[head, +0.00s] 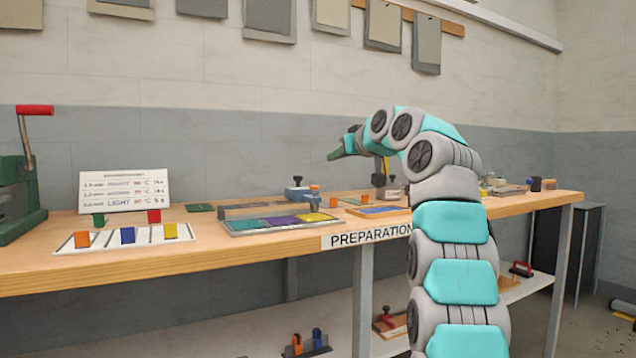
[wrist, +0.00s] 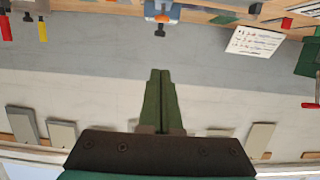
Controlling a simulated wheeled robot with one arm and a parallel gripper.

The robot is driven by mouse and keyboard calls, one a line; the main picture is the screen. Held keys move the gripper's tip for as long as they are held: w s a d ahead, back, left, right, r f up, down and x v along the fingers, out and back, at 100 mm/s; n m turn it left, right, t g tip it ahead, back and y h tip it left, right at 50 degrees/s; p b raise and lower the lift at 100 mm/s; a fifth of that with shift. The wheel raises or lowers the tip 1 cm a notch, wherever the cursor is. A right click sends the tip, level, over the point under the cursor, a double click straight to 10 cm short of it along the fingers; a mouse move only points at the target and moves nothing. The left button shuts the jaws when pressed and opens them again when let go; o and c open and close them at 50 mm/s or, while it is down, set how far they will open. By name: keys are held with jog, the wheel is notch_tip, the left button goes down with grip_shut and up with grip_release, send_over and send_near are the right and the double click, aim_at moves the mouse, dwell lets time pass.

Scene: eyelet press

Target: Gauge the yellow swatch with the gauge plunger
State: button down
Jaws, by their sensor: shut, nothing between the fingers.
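The yellow swatch (head: 315,217) lies at the right end of a grey tray (head: 240,227) on the bench, beside a purple and a teal swatch. A blue-grey device with a black knob on top (head: 298,190) stands behind the tray; it looks like the gauge with its plunger. The same device shows at the top of the wrist view (wrist: 162,12), which is upside down. My gripper (head: 335,155) is raised above the bench, to the right of and higher than the device. Its green fingers (wrist: 160,73) are together and empty, apart from everything.
A green press with a red handle (head: 35,110) stands at the far left. A white card (head: 125,190) stands behind a white strip (head: 68,246) with coloured blocks. A dark stand (head: 380,182) is near my arm. Grey panels hang on the wall.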

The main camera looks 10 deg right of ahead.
jog(key=p, duration=0.6)
send_over(316, 187)
jog(key=s, duration=0.2)
notch_tip(316, 187, down, 2)
jog(key=shift+w+d+f+b, duration=0.1)
jog(key=shift+w+f+b, duration=0.05)
jog(key=shift+f+b, duration=0.85)
jog(key=shift+w+f+b, duration=0.15)
jog(key=shift+f+b, duration=0.6)
jog(key=shift+f, duration=0.45)
notch_tip(316, 187, down, 2)
jog(key=shift+f+b, duration=0.2)
jog(key=shift+b, duration=0.95)
jog(key=shift+r, duration=0.2)
